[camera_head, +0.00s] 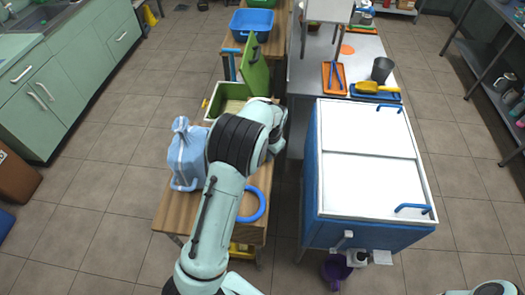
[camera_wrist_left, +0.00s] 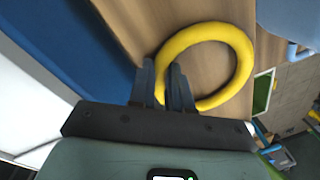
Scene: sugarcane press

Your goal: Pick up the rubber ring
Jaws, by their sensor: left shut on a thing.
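A yellow ring (camera_wrist_left: 240,45) lies on or just above the wooden table in the left wrist view. My left gripper (camera_wrist_left: 164,78) has its two dark fingers around the near left part of its rim and is shut on it. In the head view my left arm hides the fingertips and this ring. A blue ring (camera_head: 262,205) lies flat on the near part of the wooden table (camera_head: 178,213), partly hidden by my arm. My right gripper is out of view.
A white-topped blue chest (camera_head: 370,190) stands close on the right. Tiled floor lies left of the table.

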